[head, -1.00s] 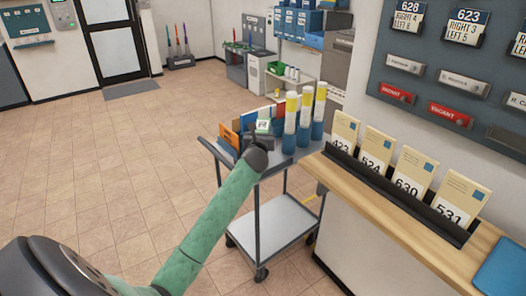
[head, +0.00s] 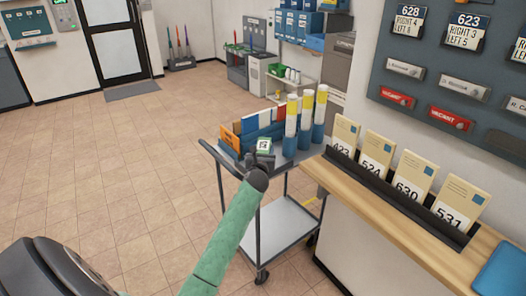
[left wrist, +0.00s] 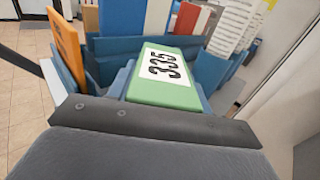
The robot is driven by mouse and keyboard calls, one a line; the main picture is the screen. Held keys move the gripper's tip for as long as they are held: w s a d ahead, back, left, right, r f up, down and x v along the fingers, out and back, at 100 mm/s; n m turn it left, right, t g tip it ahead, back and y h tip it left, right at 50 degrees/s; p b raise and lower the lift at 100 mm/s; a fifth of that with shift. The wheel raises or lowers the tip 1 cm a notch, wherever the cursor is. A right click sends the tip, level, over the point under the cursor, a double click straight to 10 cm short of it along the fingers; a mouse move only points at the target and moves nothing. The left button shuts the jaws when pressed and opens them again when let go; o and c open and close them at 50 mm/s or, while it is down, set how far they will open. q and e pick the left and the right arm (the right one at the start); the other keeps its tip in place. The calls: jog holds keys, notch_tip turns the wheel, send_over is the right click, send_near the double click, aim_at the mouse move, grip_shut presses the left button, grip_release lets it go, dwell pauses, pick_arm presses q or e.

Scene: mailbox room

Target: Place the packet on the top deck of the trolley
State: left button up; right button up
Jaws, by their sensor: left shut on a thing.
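The packet (head: 264,145) is a small green block with a white label. In the left wrist view the packet (left wrist: 165,80) shows the number 335. My left gripper (head: 264,156) is shut on it, at the near side of the trolley's top deck (head: 293,158). The packet is over the deck, in front of the upright folders. I cannot tell whether its underside touches the deck, since my gripper and wrist hide that part. My right gripper is not in view.
Several upright folders (head: 252,124) stand in a blue holder on the deck. Tubes with yellow bands (head: 305,115) stand at its right. A wooden counter (head: 385,208) with numbered cards (head: 408,180) is close on the right. Open tiled floor (head: 130,180) lies to the left.

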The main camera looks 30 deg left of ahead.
pick_arm(q)
jog(key=shift+f, duration=0.1)
jog(key=o, duration=1.1)
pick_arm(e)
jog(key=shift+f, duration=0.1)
pick_arm(q)
jog(key=shift+o, duration=0.2)
jog(key=b+v, duration=0.1)
jog(key=v, duration=0.9)
jog(key=shift+s+d+b, duration=0.15)
jog(key=shift+s+b, duration=0.15)
jog(key=shift+s, duration=0.05)
jog(key=shift+s+d, duration=0.3)
jog(key=shift+s, duration=0.25)
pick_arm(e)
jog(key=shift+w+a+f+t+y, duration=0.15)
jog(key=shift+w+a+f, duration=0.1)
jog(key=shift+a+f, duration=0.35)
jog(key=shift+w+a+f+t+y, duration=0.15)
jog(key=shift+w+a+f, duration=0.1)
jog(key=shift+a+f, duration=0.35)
